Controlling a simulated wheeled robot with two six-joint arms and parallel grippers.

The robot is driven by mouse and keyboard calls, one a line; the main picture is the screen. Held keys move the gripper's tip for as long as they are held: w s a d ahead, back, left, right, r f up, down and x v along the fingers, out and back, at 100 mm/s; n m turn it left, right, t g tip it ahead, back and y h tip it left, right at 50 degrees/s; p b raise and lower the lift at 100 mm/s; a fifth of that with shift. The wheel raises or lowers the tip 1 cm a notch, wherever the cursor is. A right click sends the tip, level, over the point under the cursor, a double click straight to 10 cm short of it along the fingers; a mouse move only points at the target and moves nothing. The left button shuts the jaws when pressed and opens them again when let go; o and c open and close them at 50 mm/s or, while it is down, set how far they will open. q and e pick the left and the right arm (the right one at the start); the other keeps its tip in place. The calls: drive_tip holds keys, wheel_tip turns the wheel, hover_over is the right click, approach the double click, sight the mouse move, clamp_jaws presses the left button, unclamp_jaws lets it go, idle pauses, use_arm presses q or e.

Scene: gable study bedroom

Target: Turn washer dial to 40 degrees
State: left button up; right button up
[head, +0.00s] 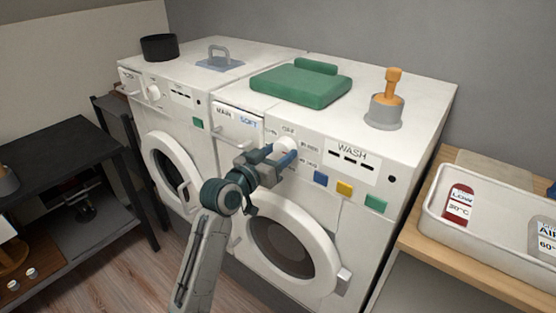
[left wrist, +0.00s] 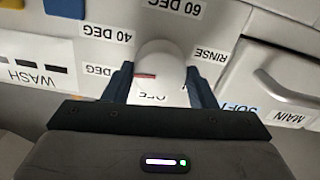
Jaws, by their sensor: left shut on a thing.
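The white washer dial (head: 285,146) is on the front panel of the right-hand machine (head: 330,115). My left gripper (head: 283,157) is shut on this dial. In the left wrist view, which shows the panel upside down, the dial (left wrist: 160,70) sits between the two dark fingers (left wrist: 160,85). A short red mark shows on the dial's left side in that view, roughly toward a partly covered DEG label (left wrist: 102,70). The 40 DEG label (left wrist: 112,34), 60 DEG label (left wrist: 176,8), RINSE label (left wrist: 211,55) and a partly hidden OFF label (left wrist: 152,97) surround it.
Blue (head: 320,178), yellow (head: 344,189) and green (head: 375,203) squares sit right of the dial. The round door (head: 325,255) is below. A second machine with its own dial (head: 153,92) stands left. A white tray (head: 470,255) is at right.

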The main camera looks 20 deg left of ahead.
use_arm(q)
drive_tip(key=m+b, duration=0.2)
drive_tip(key=m, duration=0.1)
drive_tip(key=shift+f+m, duration=0.2)
drive_tip(key=shift+m, duration=0.1)
drive_tip(key=shift+m+b, duration=0.5)
drive_tip(key=shift+m, duration=0.5)
drive_tip(key=shift+r+m+b, duration=0.1)
drive_tip(key=shift+m+b, duration=0.25)
drive_tip(key=shift+m, duration=0.55)
use_arm(e)
drive_tip(key=w, duration=0.6)
drive_tip(key=shift+w+a+r, duration=0.15)
drive_tip(key=shift+a, duration=0.1)
use_arm(q)
drive_tip(key=o, duration=1)
drive_tip(key=shift+c, duration=0.2)
